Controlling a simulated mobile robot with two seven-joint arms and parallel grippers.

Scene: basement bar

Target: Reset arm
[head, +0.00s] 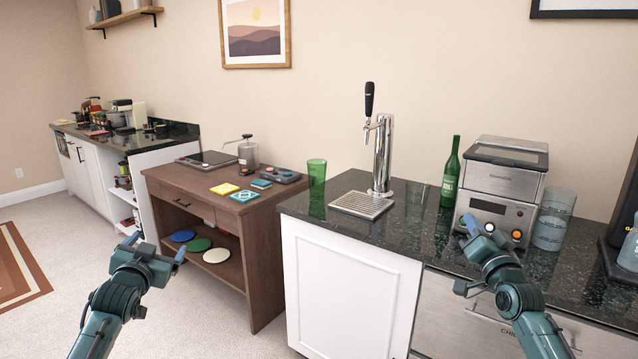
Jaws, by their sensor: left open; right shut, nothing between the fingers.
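My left gripper (157,249) is open and empty. It is in front of the brown wooden side table, over the floor, touching nothing that I can see. My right gripper (463,256) is shut with nothing in it. It is in front of the dark counter's front edge and overlaps the silver machine's lower front in the picture. Both arms come up from the bottom of the head view, bent and apart from each other.
The dark stone counter (415,225) holds a beer tap (381,150), green glass (317,180), green bottle (450,175), silver machine (500,180) and stacked clear cups (552,220). The brown side table (195,207) holds coasters and a grinder. Carpet (90,260) at left is free.

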